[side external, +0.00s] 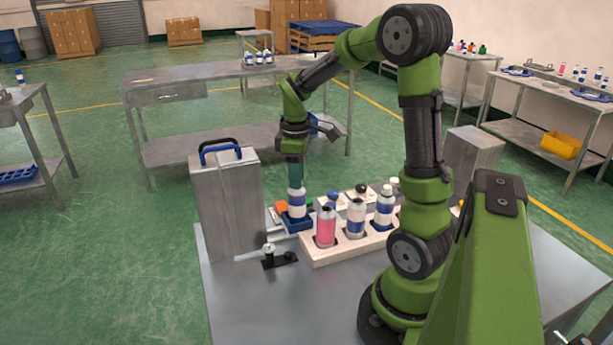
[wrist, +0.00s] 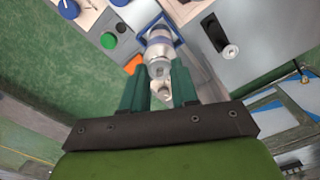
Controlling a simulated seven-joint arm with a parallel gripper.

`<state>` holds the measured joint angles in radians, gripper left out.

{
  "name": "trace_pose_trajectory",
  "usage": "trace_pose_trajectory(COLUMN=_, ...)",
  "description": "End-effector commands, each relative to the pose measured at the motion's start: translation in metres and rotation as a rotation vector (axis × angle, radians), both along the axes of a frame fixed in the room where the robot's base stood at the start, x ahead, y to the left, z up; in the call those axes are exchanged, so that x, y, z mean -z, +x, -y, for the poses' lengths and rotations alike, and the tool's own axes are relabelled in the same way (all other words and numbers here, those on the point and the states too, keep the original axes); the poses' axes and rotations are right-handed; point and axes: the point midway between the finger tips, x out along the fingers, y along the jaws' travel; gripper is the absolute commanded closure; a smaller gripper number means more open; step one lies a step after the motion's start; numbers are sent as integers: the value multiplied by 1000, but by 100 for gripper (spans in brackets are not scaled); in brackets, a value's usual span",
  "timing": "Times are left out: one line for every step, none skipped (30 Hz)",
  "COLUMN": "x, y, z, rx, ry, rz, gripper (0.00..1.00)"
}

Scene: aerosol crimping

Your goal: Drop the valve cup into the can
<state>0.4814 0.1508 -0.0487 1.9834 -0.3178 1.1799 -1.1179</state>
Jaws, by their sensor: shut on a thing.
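My gripper (side external: 294,182) points straight down over a white-and-blue can (side external: 297,204) in the side view. The can stands upright in a blue square holder (side external: 297,222). In the wrist view, the two teal fingers of my gripper (wrist: 160,84) are closed in on a small, pale metallic valve cup (wrist: 160,91). The can (wrist: 160,48) shows just beyond the fingertips, with its blue holder (wrist: 176,27) around it. In the side view the fingers hide the valve cup, and I cannot tell whether it touches the can's mouth.
A white rack (side external: 320,255) with a pink can (side external: 325,227) and several other cans stands right of the holder. A tall metal box with a blue handle (side external: 228,205) stands left. A black plate with a small post (side external: 270,257) lies in front. The table's front is clear.

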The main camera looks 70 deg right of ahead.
Motion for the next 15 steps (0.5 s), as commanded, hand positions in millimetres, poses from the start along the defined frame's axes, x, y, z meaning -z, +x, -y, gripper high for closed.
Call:
trace_pose_trajectory(x=0, y=0, z=0, rx=0, ry=0, rz=0, gripper=84)
trace_pose_trajectory(x=0, y=0, z=0, rx=0, ry=0, rz=0, gripper=84)
trace_pose_trajectory(x=0, y=0, z=0, rx=0, ry=0, rz=0, gripper=84)
trace_pose_trajectory(x=0, y=0, z=0, rx=0, ry=0, rz=0, gripper=84)
trace_pose_trajectory(x=0, y=0, z=0, rx=0, ry=0, rz=0, gripper=84)
trace_pose_trajectory(x=0, y=0, z=0, rx=0, ry=0, rz=0, gripper=84)
trace_pose_trajectory(x=0, y=0, z=0, rx=0, ry=0, rz=0, gripper=68)
trace_pose_trajectory(x=0, y=0, z=0, rx=0, ry=0, rz=0, gripper=64)
trace_pose_trajectory(x=0, y=0, z=0, rx=0, ry=0, rz=0, gripper=58)
trace_pose_trajectory(x=0, y=0, z=0, rx=0, ry=0, rz=0, gripper=53)
trace_pose_trajectory(x=0, y=0, z=0, rx=0, ry=0, rz=0, gripper=48)
trace_pose_trajectory(x=0, y=0, z=0, rx=0, ry=0, rz=0, gripper=42)
trace_pose_trajectory(x=0, y=0, z=0, rx=0, ry=0, rz=0, gripper=42)
trace_pose_trajectory(x=0, y=0, z=0, rx=0, ry=0, rz=0, gripper=42)
trace_pose_trajectory(x=0, y=0, z=0, rx=0, ry=0, rz=0, gripper=42)
